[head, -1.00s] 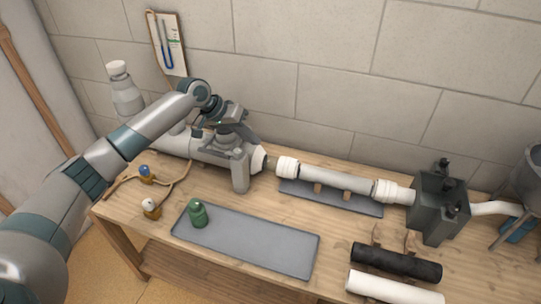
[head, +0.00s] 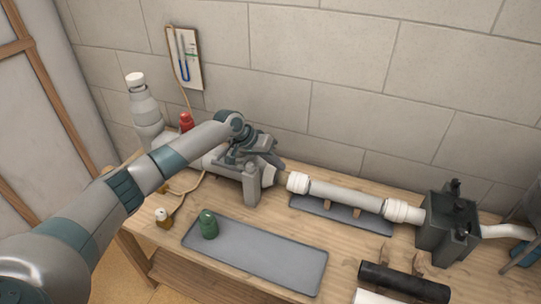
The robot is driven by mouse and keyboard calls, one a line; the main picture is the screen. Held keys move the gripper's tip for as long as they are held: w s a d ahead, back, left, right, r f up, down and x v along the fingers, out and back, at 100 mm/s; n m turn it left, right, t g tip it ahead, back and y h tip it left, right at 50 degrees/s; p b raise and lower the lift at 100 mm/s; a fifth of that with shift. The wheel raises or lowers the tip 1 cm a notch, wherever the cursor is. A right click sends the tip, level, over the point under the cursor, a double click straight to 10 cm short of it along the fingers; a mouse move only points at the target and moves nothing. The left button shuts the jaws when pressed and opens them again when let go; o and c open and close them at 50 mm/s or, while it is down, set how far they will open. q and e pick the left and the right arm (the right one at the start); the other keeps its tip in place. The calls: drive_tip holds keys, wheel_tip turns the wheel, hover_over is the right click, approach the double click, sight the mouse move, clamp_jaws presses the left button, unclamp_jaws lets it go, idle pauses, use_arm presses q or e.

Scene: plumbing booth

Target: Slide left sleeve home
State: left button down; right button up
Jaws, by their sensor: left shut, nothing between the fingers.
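A grey pipe (head: 345,197) lies across a support on the bench. The white left sleeve (head: 298,183) sits around its left end, and a similar white right sleeve (head: 397,211) is at its right end, by the dark grey clamp box. My left gripper (head: 254,187) is shut and empty, just left of the left sleeve, with a small gap between them. It and my arm hide much of the left pipe (head: 211,160), including its end facing the sleeve. My right gripper is not in view.
A black roll (head: 405,282) and a white roll (head: 375,297) lie front right. The clamp box (head: 444,228) stands at right. A red object (head: 186,121) stands behind my arm.

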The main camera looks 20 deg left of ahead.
sight(303, 176)
use_arm(q)
drive_tip(key=shift+x, duration=1.4)
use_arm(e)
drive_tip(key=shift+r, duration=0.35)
